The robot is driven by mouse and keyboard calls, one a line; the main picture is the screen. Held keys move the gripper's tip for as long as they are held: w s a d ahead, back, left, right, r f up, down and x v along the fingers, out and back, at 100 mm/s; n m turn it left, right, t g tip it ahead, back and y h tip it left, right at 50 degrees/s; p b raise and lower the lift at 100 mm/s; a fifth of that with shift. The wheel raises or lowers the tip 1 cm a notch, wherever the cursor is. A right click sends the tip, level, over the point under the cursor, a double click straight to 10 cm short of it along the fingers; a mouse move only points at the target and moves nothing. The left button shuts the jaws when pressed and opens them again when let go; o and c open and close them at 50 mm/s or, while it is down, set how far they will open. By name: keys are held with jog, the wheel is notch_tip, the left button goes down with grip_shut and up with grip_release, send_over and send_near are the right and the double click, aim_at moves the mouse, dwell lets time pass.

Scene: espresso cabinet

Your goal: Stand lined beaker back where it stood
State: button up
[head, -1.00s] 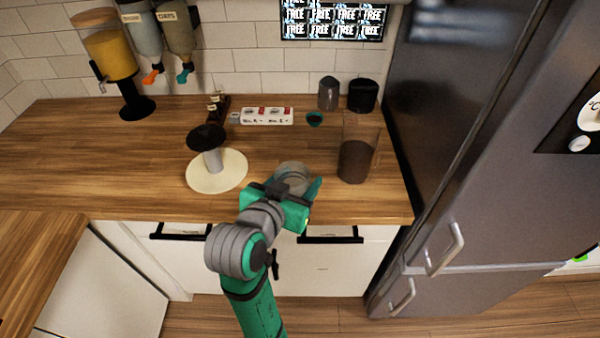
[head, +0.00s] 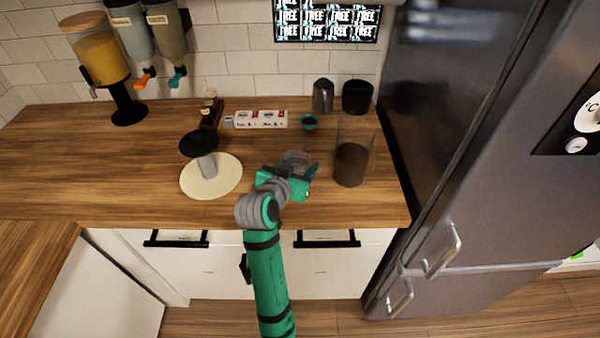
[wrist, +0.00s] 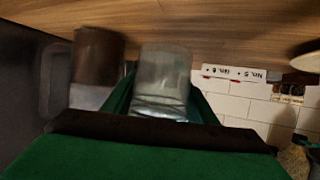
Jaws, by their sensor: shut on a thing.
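The lined beaker, a clear grey cup (head: 295,158), is between the fingers of my gripper (head: 297,174) over the worktop's front half. My gripper is shut on it. In the wrist view the beaker (wrist: 163,75) shows as see-through with faint lines, with a green finger on each side. My gripper and arm hide part of it in the head view. I cannot tell whether its base touches the wood.
A tall clear container with dark brown contents (head: 350,165) stands close right. A round cream mat (head: 228,180) with a dark-topped grey stand (head: 207,166) is left. A fridge bounds the right.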

aim_at(296, 172)
jog(key=shift+w+f, duration=0.3)
jog(key=shift+f, duration=0.1)
jog(key=shift+w+d+f, duration=0.1)
jog(key=shift+f, duration=1.45)
jog(key=shift+f, duration=0.1)
jog(key=o, duration=1.1)
jog(key=shift+c, duration=0.2)
jog(key=shift+s+r, duration=0.2)
jog(key=v, duration=1.1)
jog(key=shift+s+a+r, duration=0.1)
jog(key=shift+s+a, duration=0.1)
jog(key=shift+a, duration=0.1)
jog(key=shift+d, duration=0.1)
